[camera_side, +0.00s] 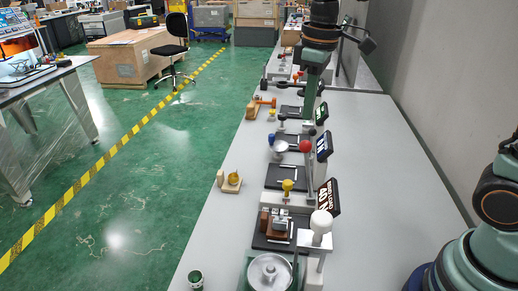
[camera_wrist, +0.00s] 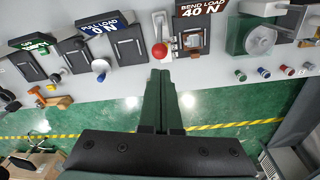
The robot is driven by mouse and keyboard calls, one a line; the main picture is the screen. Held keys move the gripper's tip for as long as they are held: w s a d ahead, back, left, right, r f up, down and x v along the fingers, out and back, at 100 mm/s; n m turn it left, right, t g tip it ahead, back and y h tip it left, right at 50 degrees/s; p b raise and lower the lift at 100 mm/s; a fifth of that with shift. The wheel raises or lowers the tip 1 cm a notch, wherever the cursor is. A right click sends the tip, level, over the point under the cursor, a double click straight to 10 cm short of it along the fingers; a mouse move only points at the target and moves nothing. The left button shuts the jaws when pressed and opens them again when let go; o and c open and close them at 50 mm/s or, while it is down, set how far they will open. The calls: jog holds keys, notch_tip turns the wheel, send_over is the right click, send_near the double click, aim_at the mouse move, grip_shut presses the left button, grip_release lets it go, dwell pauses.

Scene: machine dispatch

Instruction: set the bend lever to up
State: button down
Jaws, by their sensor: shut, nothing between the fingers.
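A lever with a red ball knob (camera_wrist: 160,50) stands on a pale bracket, just left of the bend load station in the wrist view. The knob also shows in the side view (camera_side: 305,146). No up or down marking is readable on it. In the side view my gripper (camera_side: 308,116) is above the knob in the picture; contact cannot be told.
The blue pull load sign (camera_wrist: 97,22) reads 0 N. A brown block (camera_side: 275,222) and white knob (camera_side: 321,221) are at the near stations. A handwheel (camera_side: 270,272) is nearest.

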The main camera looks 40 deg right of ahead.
jog(key=w+a+n+g, duration=0.1)
jog(key=w+a, duration=0.3)
jog(key=w, duration=0.2)
jog(key=s+d+f, duration=0.2)
jog(key=s+f, duration=0.1)
jog(key=f, duration=0.5)
jog(key=shift+s+d+f, duration=0.25)
jog(key=shift+d+f, duration=0.1)
jog(key=shift+s+d+r+t, duration=0.3)
jog(key=shift+s+d+t, duration=0.2)
jog(key=shift+s+d, duration=0.25)
jog(key=shift+s+d+r, duration=0.15)
jog(key=shift+s+d, duration=0.5)
jog(key=shift+d, duration=0.05)
jog(key=shift+a, duration=0.1)
